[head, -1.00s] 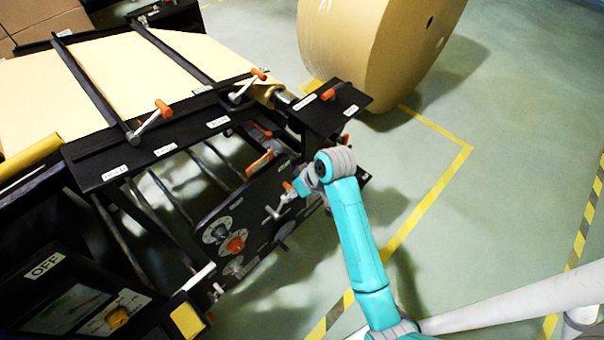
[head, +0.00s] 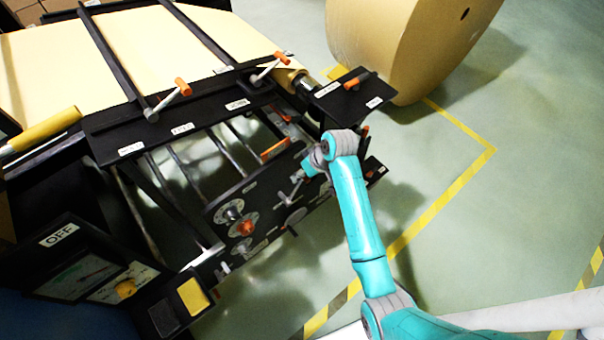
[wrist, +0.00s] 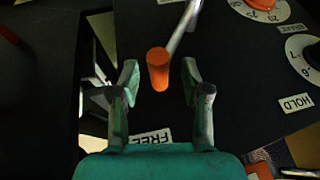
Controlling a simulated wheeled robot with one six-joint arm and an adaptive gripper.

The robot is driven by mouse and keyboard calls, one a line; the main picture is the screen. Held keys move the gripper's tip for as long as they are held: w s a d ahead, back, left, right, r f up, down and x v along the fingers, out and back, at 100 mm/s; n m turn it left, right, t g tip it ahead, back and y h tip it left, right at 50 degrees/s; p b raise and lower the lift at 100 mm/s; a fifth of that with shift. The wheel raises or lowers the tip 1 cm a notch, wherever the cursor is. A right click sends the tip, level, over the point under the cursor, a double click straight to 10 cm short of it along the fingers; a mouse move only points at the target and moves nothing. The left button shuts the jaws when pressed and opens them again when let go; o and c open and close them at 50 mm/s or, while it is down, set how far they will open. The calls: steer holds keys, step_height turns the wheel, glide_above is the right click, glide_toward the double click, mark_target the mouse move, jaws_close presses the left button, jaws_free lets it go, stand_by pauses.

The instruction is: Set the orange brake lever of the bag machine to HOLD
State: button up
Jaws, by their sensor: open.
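In the wrist view the brake lever's orange grip (wrist: 158,72) stands between the two fingers of my gripper (wrist: 160,80). The fingers are open, with a gap showing on each side of the grip. The lever's metal arm (wrist: 184,25) runs up and to the right from it. A FREE label (wrist: 152,136) lies just below the grip, and a HOLD label (wrist: 295,102) lies to the right, under the BRAKE label (wrist: 298,26). In the head view my wrist is at the machine's side panel (head: 215,213) and largely hides my fingers.
Other orange-handled cranks (head: 182,87) stand on the machine's top rail. An orange knob with a dial (head: 246,228) is on the same panel. A big kraft roll (head: 395,45) stands behind. Open floor (head: 530,150) lies to the right.

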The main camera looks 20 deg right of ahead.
steer(key=shift+w+a+f, duration=0.15)
steer(key=shift+f, duration=0.35)
jaws_close()
